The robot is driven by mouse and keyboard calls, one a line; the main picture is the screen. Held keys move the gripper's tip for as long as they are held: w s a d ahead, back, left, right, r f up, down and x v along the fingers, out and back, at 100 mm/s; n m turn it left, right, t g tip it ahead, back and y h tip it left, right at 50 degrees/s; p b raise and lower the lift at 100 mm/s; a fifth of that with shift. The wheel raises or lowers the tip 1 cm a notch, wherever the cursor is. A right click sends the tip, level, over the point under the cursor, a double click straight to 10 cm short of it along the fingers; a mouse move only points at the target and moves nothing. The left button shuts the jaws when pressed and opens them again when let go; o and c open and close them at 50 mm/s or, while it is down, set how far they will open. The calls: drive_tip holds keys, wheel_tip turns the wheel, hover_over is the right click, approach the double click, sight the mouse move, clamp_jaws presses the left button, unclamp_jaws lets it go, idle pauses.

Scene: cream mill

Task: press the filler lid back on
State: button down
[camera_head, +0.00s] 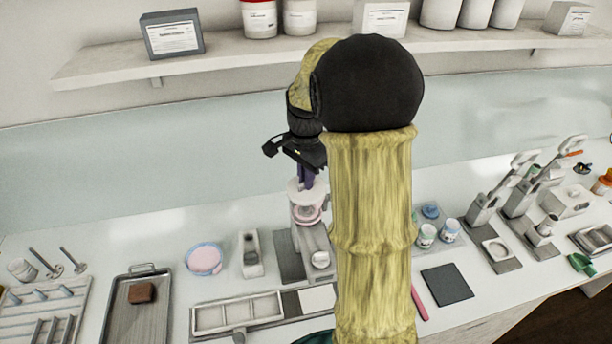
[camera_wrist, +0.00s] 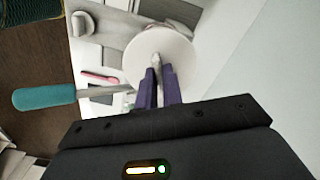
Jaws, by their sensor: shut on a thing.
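My gripper (camera_head: 306,176) is over the counter in the head view, its purple fingers pointing down. In the wrist view the fingers (camera_wrist: 163,88) are shut on the knob of the round white filler lid (camera_wrist: 142,52). The lid also shows in the head view (camera_head: 297,190), right above the filler (camera_head: 306,213), a pale hopper with pink in it on a grey stand. The lid looks roughly level. I cannot tell whether it touches the hopper rim. The lid hides the hopper's mouth in the wrist view, and my arm hides the filler's right side in the head view.
A bowl of pink cream (camera_head: 204,259) and a small grey device (camera_head: 250,252) stand left of the filler. A white compartment tray (camera_head: 236,313) lies in front. Small jars (camera_head: 426,236) and a dark square mat (camera_head: 447,284) are to the right. A shelf (camera_head: 220,58) runs behind.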

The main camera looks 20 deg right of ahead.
drive_tip(key=c, duration=1)
unclamp_jaws()
drive_tip(key=shift+r+p, duration=2.05)
drive_tip(key=shift+r, duration=0.2)
clamp_jaws()
drive_tip(key=shift+f+b, duration=0.85)
drive_tip(key=shift+f, duration=0.6)
